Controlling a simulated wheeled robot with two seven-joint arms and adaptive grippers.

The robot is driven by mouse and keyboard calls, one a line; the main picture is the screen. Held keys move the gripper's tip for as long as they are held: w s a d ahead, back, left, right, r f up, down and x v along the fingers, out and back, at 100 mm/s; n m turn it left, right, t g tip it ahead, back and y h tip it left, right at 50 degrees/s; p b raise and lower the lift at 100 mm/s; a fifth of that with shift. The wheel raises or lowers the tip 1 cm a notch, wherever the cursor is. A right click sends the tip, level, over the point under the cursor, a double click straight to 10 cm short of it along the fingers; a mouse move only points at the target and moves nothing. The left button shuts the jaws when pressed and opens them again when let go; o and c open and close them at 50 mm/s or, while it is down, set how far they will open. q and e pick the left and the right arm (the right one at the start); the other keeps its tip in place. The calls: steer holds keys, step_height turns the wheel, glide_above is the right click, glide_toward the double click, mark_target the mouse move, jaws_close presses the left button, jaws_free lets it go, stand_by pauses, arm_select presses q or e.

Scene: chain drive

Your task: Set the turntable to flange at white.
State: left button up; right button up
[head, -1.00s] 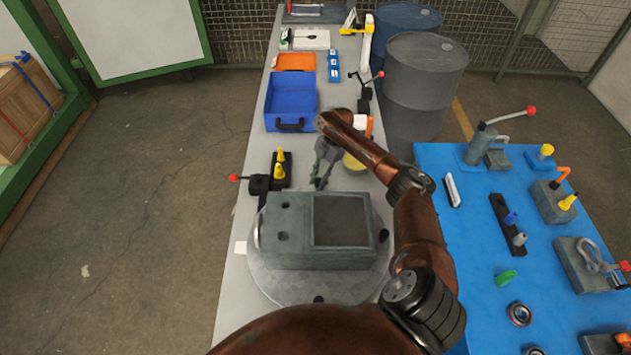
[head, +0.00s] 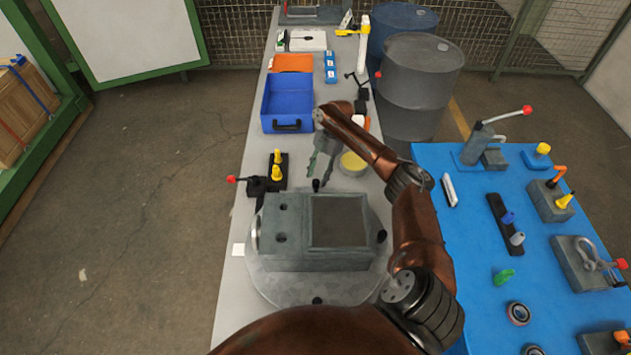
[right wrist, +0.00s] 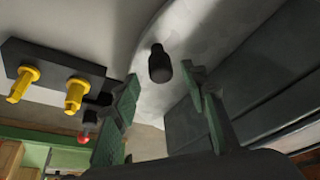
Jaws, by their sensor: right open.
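The turntable (head: 275,286) is a round grey disc on the bench, carrying a grey block-shaped housing (head: 284,248). A pale round flange (head: 254,236) is on the housing's left face. Black knobs stand at the disc's rim: far (head: 316,184), right (head: 381,236) and near (head: 317,300). My right gripper (head: 319,172) is open just above the far knob. In the right wrist view a black knob (right wrist: 160,65) shows between the open fingers, without visible contact. My left gripper is not in view.
A black block with yellow pegs (head: 278,170) and a red-tipped lever (head: 232,179) stands left behind the turntable. A yellow round piece (head: 352,163) is right of my gripper. A blue bin (head: 288,100) lies farther back. A blue table (head: 465,255) is at right.

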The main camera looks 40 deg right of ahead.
mark_target(316, 180)
steer(key=v, duration=0.9)
steer(key=x, duration=1.2)
